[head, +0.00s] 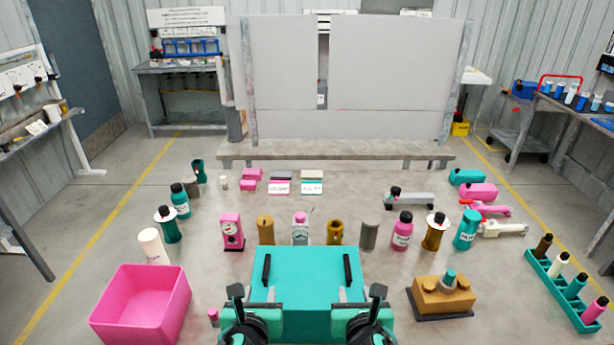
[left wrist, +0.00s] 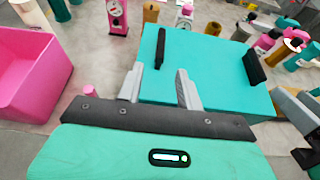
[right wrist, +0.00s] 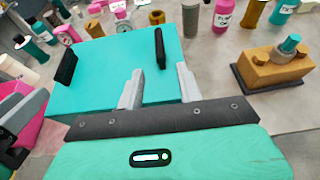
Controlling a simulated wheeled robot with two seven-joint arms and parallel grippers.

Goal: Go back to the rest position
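My left gripper (head: 254,292) is at the near edge of a teal box (head: 307,285) with two black bar handles. In the left wrist view its two grey fingers (left wrist: 160,82) are spread with nothing between them, and the box's left handle (left wrist: 161,48) lies just beyond them. My right gripper (head: 354,292) is at the right side of the same near edge. In the right wrist view its fingers (right wrist: 160,80) are also apart and empty, short of the right handle (right wrist: 160,48). The two arms are side by side, low in the head view.
A pink bin (head: 143,305) stands at the left. A brown block (head: 442,296) on a dark plate stands at the right, with a teal rack (head: 566,290) of bottles beyond. Several bottles and pump parts line up behind the box. A white panel (head: 380,80) stands at the back.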

